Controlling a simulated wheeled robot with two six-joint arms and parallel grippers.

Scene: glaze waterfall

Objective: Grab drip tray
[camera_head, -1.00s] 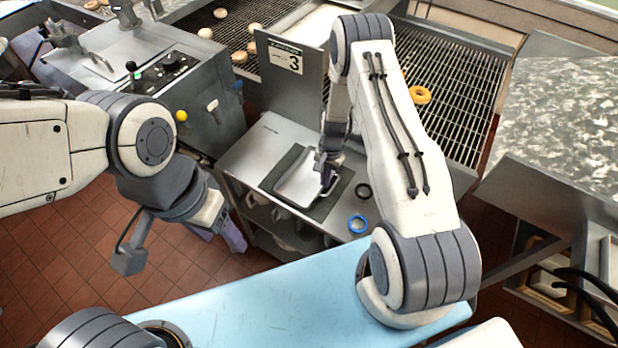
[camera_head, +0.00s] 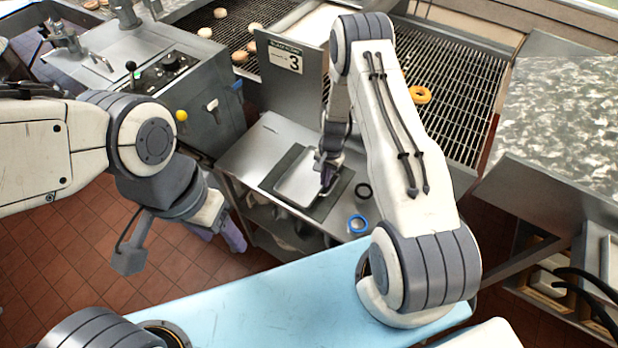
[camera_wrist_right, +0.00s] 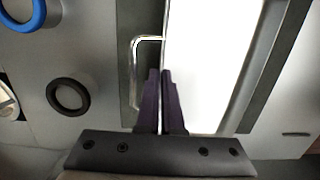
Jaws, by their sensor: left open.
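The drip tray (camera_head: 297,180) is a shallow pale metal tray with a wire handle, over a dark mat on the steel stand. In the right wrist view the drip tray (camera_wrist_right: 205,65) is bright white, and its chrome handle (camera_wrist_right: 134,75) shows left of the fingers. My right gripper (camera_head: 327,172) is at the tray's right edge. Its purple fingers (camera_wrist_right: 161,75) are nearly together, with the tray's rim in line between them; the contact itself is hidden. My left gripper (camera_head: 222,232) is open and empty, left of the stand above the floor.
A black ring (camera_head: 363,190) and a blue ring (camera_head: 357,224) lie on the stand right of the tray. An upright panel marked 3 (camera_head: 285,57) stands behind. A light blue surface (camera_head: 270,295) lies in front. A wire rack (camera_head: 450,85) with a doughnut (camera_head: 420,95) is behind right.

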